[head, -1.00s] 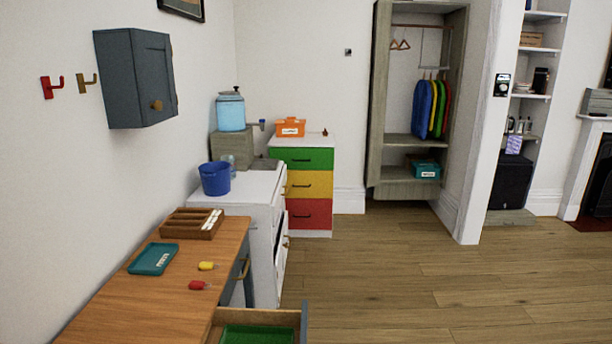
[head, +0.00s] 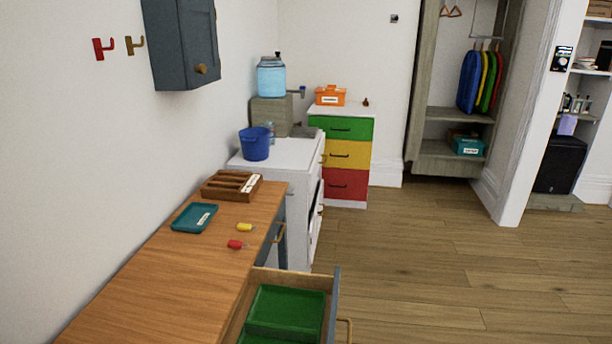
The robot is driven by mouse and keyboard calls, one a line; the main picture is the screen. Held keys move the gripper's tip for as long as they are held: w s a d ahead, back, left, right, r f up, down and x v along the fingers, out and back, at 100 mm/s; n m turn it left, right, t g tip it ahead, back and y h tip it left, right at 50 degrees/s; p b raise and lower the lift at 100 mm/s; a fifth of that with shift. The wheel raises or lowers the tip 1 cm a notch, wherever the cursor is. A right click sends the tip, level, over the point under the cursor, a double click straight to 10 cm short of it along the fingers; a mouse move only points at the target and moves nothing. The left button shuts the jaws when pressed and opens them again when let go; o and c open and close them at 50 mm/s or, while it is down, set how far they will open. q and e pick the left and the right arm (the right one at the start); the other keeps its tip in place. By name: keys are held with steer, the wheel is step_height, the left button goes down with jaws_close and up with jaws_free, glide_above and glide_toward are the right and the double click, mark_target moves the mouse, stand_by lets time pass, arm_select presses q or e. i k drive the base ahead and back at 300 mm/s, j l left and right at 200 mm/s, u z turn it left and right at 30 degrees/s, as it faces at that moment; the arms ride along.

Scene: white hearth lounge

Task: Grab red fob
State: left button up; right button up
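The red fob (head: 238,244) lies on the wooden desk top (head: 170,285), near its right edge and above the open drawer. A yellow fob (head: 245,227) lies just beyond it. Neither of my grippers shows in the head view.
A teal tray (head: 195,218) and a brown wooden divided box (head: 231,186) sit farther back on the desk. The open drawer (head: 332,290) holds green trays (head: 285,311) and juts out to the right. A white cabinet (head: 290,158) with a blue bucket (head: 255,144) stands behind. Wooden floor (head: 430,245) is clear at right.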

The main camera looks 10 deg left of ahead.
mark_target(232, 244)
steer(key=i+l+u, duration=0.2)
steer(key=i+u, duration=0.15)
steer(key=u, duration=0.15)
steer(key=i+l+u, duration=0.45)
steer(key=k+j, duration=0.1)
steer(key=j, duration=0.05)
